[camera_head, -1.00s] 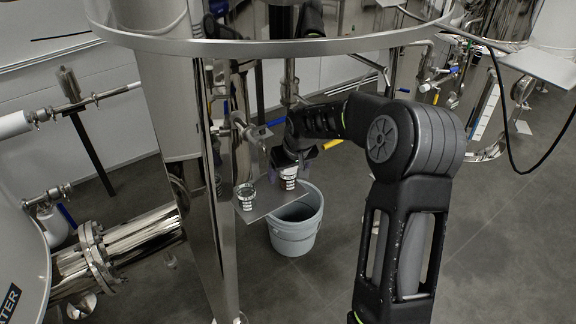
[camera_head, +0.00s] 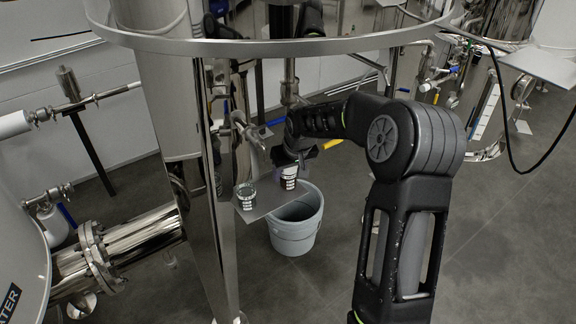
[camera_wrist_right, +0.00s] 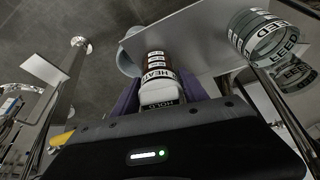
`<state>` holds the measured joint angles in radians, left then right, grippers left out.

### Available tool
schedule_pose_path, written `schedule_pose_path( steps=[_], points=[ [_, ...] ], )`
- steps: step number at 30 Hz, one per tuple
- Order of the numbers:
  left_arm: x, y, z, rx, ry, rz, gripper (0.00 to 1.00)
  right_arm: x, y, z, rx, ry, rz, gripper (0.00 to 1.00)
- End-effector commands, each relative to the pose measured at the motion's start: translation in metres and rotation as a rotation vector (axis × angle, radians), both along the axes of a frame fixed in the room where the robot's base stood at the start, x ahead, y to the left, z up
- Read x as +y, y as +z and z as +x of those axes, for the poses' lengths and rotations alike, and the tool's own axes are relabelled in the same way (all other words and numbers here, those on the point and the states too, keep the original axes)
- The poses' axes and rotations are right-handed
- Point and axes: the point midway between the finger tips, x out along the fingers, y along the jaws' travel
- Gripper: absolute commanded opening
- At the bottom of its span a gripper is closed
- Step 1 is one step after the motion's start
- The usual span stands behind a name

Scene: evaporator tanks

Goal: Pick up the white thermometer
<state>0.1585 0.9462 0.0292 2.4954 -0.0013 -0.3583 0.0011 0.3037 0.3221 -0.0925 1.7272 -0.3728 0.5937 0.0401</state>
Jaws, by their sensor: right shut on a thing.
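In the right wrist view a white piece (camera_wrist_right: 154,92) with the dark word HOLD on it sits between the purple fingers of my right gripper (camera_wrist_right: 158,98); I take it for the white thermometer. The gripper is shut on it. Its lower part is hidden by the gripper body. Just beyond it is a brown cylinder with white HEAT labels (camera_wrist_right: 156,62). In the head view my right gripper (camera_head: 288,160) is above that labelled cylinder (camera_head: 289,178), and the thermometer cannot be made out there. My left gripper is not in view.
A clear FEED-labelled jar (camera_head: 245,196) stands on a small metal shelf (camera_head: 262,207) beside the HEAT cylinder. A grey bucket (camera_head: 296,236) stands on the floor below. A shiny tank leg (camera_head: 208,220) is close on the left, and a metal ring (camera_head: 260,47) crosses above.

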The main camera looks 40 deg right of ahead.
Motion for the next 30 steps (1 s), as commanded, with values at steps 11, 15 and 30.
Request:
schedule_pose_path(
  steps=[11, 15, 30],
  points=[
    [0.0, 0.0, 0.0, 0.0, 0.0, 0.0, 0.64, 0.0, 0.005, 0.0, 0.0, 0.0, 0.0, 0.06],
    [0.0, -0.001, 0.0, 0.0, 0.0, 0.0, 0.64, 0.0, 0.016, 0.001, -0.003, -0.001, 0.0, 0.06],
    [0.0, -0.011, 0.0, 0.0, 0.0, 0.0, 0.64, 0.005, 0.07, -0.022, -0.002, 0.0, 0.0, 0.06]
  ],
)
